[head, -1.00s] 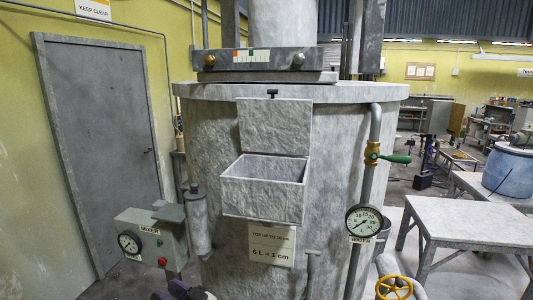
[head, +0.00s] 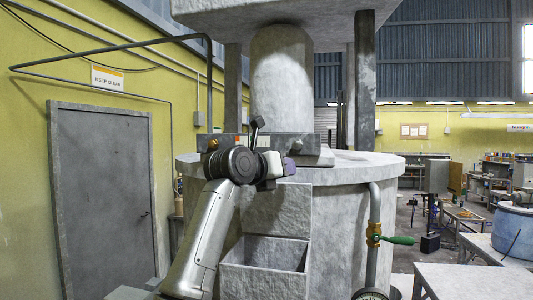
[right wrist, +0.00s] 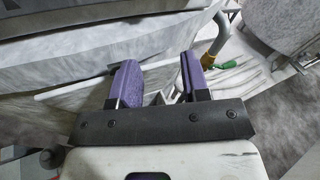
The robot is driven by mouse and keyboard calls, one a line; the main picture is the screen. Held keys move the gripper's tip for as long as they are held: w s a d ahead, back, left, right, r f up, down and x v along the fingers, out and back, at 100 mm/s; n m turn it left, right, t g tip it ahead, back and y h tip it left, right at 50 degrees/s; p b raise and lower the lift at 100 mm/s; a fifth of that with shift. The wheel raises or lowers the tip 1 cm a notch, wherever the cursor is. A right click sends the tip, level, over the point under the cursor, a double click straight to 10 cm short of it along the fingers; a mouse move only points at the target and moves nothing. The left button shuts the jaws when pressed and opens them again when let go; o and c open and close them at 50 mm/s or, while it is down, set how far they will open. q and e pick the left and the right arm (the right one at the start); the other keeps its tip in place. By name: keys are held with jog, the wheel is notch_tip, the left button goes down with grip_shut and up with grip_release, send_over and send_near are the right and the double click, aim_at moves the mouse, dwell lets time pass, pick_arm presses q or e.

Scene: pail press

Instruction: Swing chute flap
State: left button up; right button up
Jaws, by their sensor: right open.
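The grey chute flap (head: 279,210) stands upright against the big grey vat (head: 340,230), behind an open-topped chute box (head: 262,283). The flap's upper edge and its small dark knob are hidden behind my right gripper (head: 287,165) in the head view. That gripper is at the top of the flap and points to the right. In the right wrist view the two purple fingers (right wrist: 158,78) are apart with nothing seen held between them. I cannot tell whether a finger touches the flap. My left gripper is out of view.
A pipe with a green-handled valve (head: 398,240) rises right of the chute and also shows in the right wrist view (right wrist: 224,65). A heavy crossbar (head: 313,144) sits above the flap. A table (head: 470,284) and a blue tub (head: 503,235) stand at right.

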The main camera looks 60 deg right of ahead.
jog(key=a+r+t+y, duration=0.1)
jog(key=y, duration=0.1)
jog(key=w+a+r+t+y, duration=0.1)
jog(key=t+y, duration=0.1)
jog(key=a+r+n+t+y, duration=0.1)
jog(key=t+y, duration=0.1)
jog(key=shift+w+p, duration=0.3)
jog(key=shift+w, duration=0.1)
jog(key=x, duration=0.3)
jog(key=b+x, duration=0.1)
jog(key=x, duration=0.3)
jog(key=shift+w+f, duration=0.15)
jog(key=shift+w, duration=0.1)
jog(key=c, duration=0.5)
